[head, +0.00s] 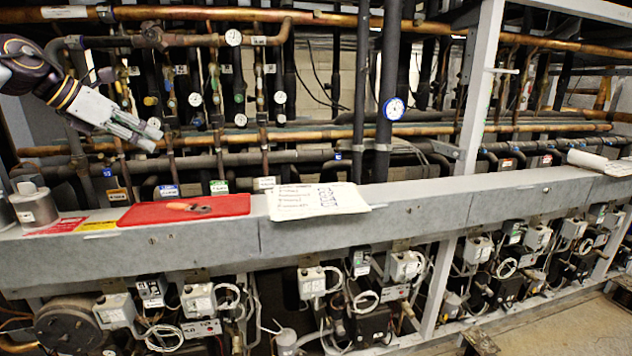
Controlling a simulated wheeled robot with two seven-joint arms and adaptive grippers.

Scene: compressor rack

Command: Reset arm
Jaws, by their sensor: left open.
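My left gripper (146,133) comes in from the upper left in the head view. It is open, with nothing between its fingers. It hangs in front of the copper pipes, above the grey ledge and up and left of a red tray (228,207) on that ledge. My right gripper is not in view.
The grey ledge (420,205) runs across the rack. A white paper sheet (318,200) overhangs its front edge. Upright black pipes (386,150), copper pipes and several gauges stand behind. Wired control boxes fill the space below.

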